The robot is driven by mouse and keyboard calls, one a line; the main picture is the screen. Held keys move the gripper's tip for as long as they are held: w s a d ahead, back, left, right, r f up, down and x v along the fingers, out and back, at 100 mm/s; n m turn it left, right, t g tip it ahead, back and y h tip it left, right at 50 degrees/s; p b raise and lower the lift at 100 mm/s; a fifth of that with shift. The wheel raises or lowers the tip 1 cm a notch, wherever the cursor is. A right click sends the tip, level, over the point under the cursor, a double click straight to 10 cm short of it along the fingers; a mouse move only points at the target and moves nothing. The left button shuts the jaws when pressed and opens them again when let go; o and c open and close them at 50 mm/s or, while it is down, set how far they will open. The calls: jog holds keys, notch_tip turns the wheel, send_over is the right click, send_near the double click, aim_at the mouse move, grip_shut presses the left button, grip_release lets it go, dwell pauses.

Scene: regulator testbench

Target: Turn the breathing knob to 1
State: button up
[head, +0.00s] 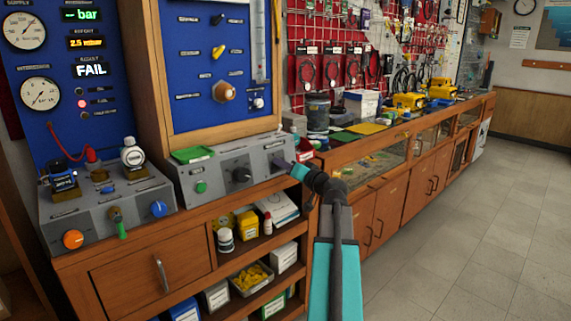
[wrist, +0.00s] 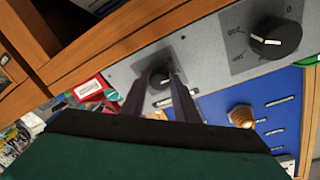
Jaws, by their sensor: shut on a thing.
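My gripper (head: 287,165) is at the right end of the grey control box (head: 217,177), in front of its face. In the wrist view, the gripper (wrist: 160,92) is shut on a small dark knob (wrist: 160,80), one finger on each side. The fingers hide part of this knob and its dial marks, so its setting cannot be read. In the head view my gripper covers this knob. A larger black knob (wrist: 275,38) with a pale pointer line is beside it on the same panel. It also shows in the head view (head: 241,174).
A green button (head: 201,187) is at the box's left, and a green tray (head: 193,154) lies on top. The blue panel (head: 206,60) rises behind. A wooden counter with a glass case (head: 390,152) runs to the right. Open floor (head: 450,230) lies at the right.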

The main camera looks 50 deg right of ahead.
jog(key=shift+r+m+p, duration=0.1)
jog(key=shift+m+p, duration=0.55)
jog(key=shift+m, duration=0.65)
jog(key=o, duration=1.1)
jog(key=shift+c, duration=0.2)
jog(key=s+a+b, duration=0.3)
jog(key=s, duration=1)
jog(key=shift+s+r, duration=0.25)
jog(key=shift+r, duration=0.15)
